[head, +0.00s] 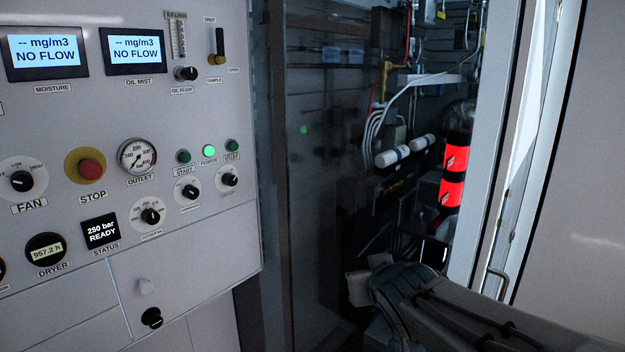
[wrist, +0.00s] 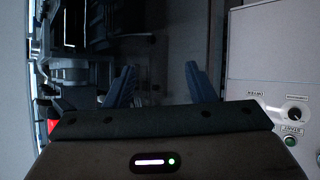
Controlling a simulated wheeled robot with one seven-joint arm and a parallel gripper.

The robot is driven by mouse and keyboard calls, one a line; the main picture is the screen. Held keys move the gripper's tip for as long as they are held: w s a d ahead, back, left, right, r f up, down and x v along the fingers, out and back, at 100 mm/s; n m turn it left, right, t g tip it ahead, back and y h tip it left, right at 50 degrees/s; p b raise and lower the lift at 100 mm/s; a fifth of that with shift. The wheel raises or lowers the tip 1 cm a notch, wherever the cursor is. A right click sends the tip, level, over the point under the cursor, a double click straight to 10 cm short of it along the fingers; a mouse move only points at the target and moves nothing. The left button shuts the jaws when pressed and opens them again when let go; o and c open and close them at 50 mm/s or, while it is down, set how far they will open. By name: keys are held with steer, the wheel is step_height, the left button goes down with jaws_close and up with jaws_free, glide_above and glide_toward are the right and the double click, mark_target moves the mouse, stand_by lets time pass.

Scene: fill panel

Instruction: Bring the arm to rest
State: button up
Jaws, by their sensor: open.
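In the head view my arm reaches in from the lower right, and its end sits low in front of the dark open cabinet bay. In the wrist view my gripper (wrist: 160,84) shows two blue ribbed fingers standing wide apart. Nothing shows between them but the dark bay behind. The gripper's fingertips cannot be made out clearly in the head view.
A grey control panel (head: 190,245) with displays, knobs and a red stop button (head: 90,168) fills the left. The dark bay holds pipes, white filters and a red-and-black cylinder (head: 452,190). A pale door (head: 580,190) stands at the right, close to my arm.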

steer(key=s+d+f+m+g, duration=0.1)
steer(key=s+f+g, duration=0.3)
steer(key=s, duration=0.4)
steer(key=s+d+f+m+g, duration=0.1)
steer(key=s+d+f+g, duration=0.2)
steer(key=s, duration=0.6)
step_height(320, 180, down, 2)
steer(key=shift+f+g+h, duration=0.15)
steer(key=shift+g+h, duration=0.15)
steer(key=shift+g, duration=0.5)
steer(key=shift+s, duration=0.1)
steer(key=shift+s, duration=0.4)
steer(key=shift+w, duration=0.1)
steer(key=shift+d, duration=0.1)
steer(key=shift+c, duration=0.3)
